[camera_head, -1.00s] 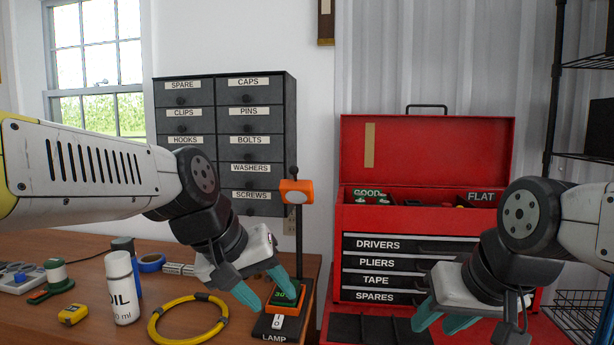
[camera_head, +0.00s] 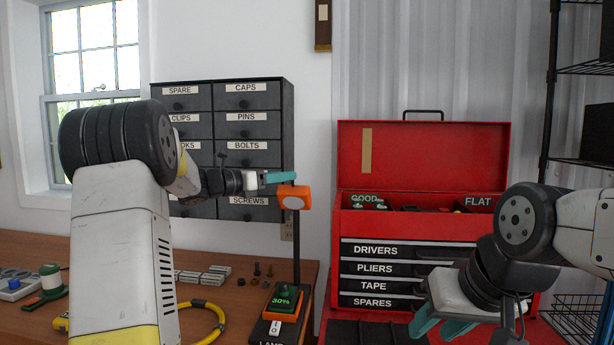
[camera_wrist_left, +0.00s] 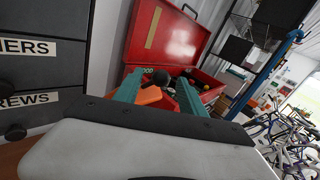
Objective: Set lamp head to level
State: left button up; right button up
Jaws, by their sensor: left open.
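The lamp stands at the right end of the wooden bench, with a dark post and an orange head (camera_head: 294,197) whose pale round face points toward me. Its base (camera_head: 283,302) has a green display reading 30%. My left gripper (camera_head: 280,177) is level with the top of the lamp head, its teal fingers just left of and above it in the head view. In the left wrist view, the orange head (camera_wrist_left: 149,96) and a dark knob (camera_wrist_left: 160,77) show between the open fingers. Contact cannot be told. My right gripper (camera_head: 440,327) hangs with its teal fingers apart and empty.
A grey drawer cabinet (camera_head: 247,103) stands close behind my left gripper. An open red toolbox (camera_head: 425,150) stands to the right. A yellow cable ring (camera_head: 218,318), small blocks (camera_head: 203,276) and bolts lie on the bench (camera_head: 235,290).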

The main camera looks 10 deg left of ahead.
aim_at(299, 189)
pick_arm(q)
jog(key=x, duration=0.6)
jog(key=shift+d, duration=0.25)
jog(key=shift+c, duration=0.2)
grip_shut()
dwell(1.0)
